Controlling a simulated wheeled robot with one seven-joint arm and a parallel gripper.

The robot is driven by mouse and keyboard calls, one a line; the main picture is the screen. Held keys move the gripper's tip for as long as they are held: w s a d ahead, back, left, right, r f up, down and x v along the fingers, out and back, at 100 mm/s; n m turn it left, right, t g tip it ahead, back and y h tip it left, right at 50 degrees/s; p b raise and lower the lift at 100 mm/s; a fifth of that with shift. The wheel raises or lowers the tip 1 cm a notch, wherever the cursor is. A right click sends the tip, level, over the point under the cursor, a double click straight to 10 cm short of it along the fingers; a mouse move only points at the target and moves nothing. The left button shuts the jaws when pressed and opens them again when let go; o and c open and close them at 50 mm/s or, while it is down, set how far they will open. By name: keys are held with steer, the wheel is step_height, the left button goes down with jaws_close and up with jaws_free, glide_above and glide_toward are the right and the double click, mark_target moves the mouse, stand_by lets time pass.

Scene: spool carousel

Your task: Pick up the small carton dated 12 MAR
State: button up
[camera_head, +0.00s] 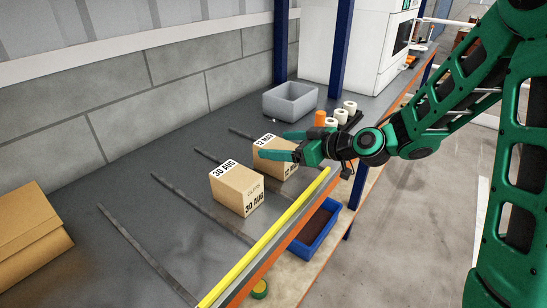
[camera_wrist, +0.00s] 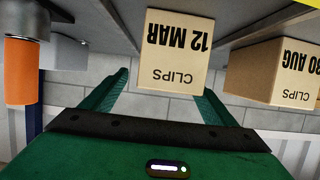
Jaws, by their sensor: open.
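The small carton dated 12 MAR (camera_head: 272,167) is a tan box with a white date label, standing on the grey shelf (camera_head: 130,165). In the wrist view this carton (camera_wrist: 172,70) appears upside down, with the words CLIPS and 12 MAR readable. My gripper (camera_head: 279,146) is open and empty, with green fingers reaching over or around the carton in the head view, hiding part of it. In the wrist view my gripper (camera_wrist: 166,88) has one finger on each side of the carton; I cannot tell whether they touch it.
A carton dated 30 AUG (camera_head: 237,190) stands close by, left of the 12 MAR one. Dark strips divide the shelf, and a yellow rail (camera_head: 275,232) runs along its front edge. A grey bin (camera_head: 290,101) and several spools (camera_head: 340,116) stand behind. A blue bin (camera_head: 318,232) sits below.

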mark_target(266, 144)
steer(key=x, duration=0.4)
steer(key=shift+s+a, duration=0.3)
steer(key=shift+a, duration=0.05)
steer(key=shift+w+a+f, duration=0.15)
steer(key=shift+w+a, duration=0.2)
steer(key=c, duration=1.5)
